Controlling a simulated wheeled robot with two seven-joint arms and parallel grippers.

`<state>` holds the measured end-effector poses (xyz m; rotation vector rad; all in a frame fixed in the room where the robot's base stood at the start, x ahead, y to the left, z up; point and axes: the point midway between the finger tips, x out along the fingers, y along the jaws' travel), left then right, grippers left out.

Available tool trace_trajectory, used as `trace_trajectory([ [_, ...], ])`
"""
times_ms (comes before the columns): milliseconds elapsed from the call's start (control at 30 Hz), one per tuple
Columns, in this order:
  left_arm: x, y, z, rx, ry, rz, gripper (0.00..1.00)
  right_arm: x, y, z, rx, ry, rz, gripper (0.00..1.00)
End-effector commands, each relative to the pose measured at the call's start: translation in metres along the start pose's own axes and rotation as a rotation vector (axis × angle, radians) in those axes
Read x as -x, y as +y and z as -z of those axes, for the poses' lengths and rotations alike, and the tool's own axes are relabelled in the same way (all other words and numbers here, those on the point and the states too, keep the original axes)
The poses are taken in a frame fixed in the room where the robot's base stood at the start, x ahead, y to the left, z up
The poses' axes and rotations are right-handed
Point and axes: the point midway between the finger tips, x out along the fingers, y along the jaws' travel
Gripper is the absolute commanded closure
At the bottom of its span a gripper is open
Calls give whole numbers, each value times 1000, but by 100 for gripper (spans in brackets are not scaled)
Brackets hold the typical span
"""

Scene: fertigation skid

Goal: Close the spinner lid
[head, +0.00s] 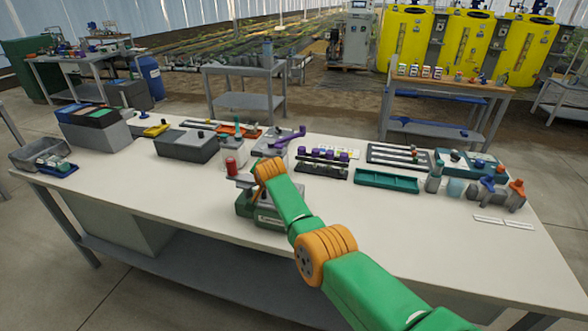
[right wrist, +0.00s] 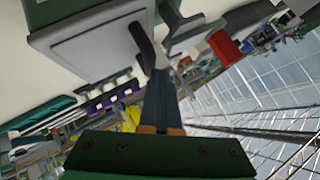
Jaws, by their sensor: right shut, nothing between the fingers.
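The spinner (head: 258,214) is a green box with a pale label on its front, near the front edge of the white bench. My right arm covers much of its top in the head view. In the right wrist view its green body with a grey plate (right wrist: 92,46) fills the upper left. A dark curved bar (right wrist: 143,44) stands by that plate; I cannot tell whether it belongs to the lid, nor how far the lid is open. My right gripper (right wrist: 160,76) is shut and empty, its tips close to the bar; contact is unclear. My left gripper is out of view.
A red-topped item (head: 231,167) stands just left of my right wrist. A purple-handled device (head: 288,140) is behind it. A teal tray (head: 387,181) and a dark rack with purple caps (head: 322,170) lie to the right.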

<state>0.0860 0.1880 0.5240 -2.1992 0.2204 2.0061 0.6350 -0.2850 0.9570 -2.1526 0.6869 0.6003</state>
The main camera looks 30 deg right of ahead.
Motion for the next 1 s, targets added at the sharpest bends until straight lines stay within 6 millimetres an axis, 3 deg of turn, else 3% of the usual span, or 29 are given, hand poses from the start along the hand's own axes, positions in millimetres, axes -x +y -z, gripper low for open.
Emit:
trace_trajectory([
  [200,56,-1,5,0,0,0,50,31,-19,43,-2,4,2,100],
  [367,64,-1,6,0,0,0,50,49,-21,35,0,4,6,100],
  [733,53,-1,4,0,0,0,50,109,-35,28,1,4,6,100],
  [900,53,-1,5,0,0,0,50,118,-37,28,1,2,4,100],
  [1000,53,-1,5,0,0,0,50,111,-31,20,30,-8,-5,100],
])
